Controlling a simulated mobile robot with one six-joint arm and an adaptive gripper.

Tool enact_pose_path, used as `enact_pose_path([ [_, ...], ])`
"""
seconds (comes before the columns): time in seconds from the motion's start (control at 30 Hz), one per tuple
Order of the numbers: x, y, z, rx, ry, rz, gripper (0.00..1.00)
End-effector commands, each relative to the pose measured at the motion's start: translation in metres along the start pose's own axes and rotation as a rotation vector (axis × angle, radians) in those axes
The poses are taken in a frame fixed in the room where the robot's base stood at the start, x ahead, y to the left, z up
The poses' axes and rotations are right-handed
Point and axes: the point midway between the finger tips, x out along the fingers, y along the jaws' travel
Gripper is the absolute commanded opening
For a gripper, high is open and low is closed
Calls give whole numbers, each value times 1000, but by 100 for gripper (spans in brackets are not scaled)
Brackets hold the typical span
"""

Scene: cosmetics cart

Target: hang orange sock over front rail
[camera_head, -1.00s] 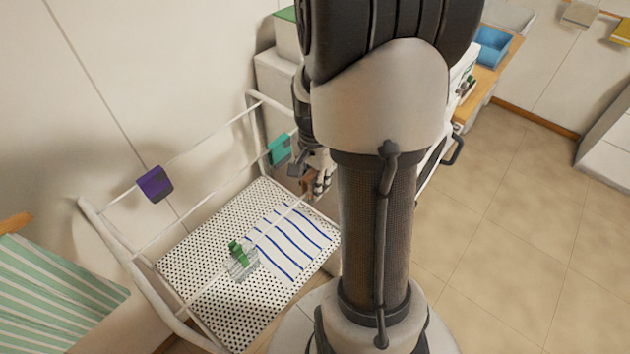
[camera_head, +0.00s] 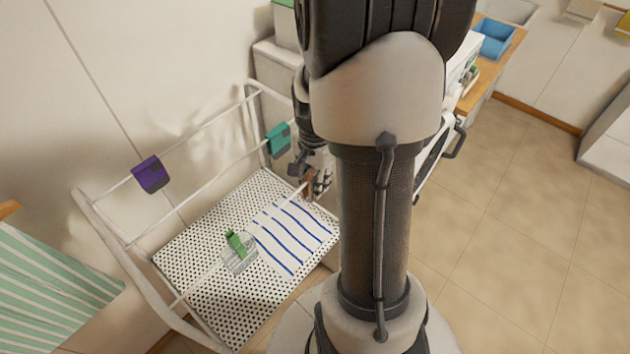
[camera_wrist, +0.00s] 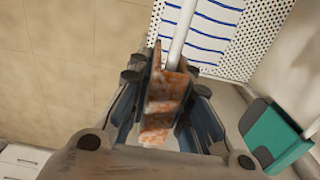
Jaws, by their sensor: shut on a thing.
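My gripper (camera_head: 318,184) is shut on the orange sock (camera_head: 308,183) at the right end of the front rail (camera_head: 274,214). In the wrist view, the orange-and-white mottled sock (camera_wrist: 162,103) stands folded between the fingers of my gripper (camera_wrist: 166,112). The white front rail (camera_wrist: 182,35) runs up to the sock and passes out of sight at its fold. The sock appears to touch or straddle the rail, but its underside is hidden, so I cannot tell how far it hangs on each side.
A green-and-grey item (camera_head: 238,250) sits on the front rail. A blue-striped cloth (camera_head: 290,238) lies on the dotted shelf (camera_head: 205,285). The front rail between sock and green item is free.

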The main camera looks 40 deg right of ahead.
Motion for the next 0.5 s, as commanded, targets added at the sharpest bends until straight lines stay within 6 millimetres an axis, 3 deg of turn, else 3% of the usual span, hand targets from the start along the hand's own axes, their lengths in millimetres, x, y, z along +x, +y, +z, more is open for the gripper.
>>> enact_pose_path([
  [0.07,0,0,0,0,0,0,0],
  [0.1,0,0,0,0,0,0,21],
  [0.4,0,0,0,0,0,0,41],
  [0.5,0,0,0,0,0,0,42],
])
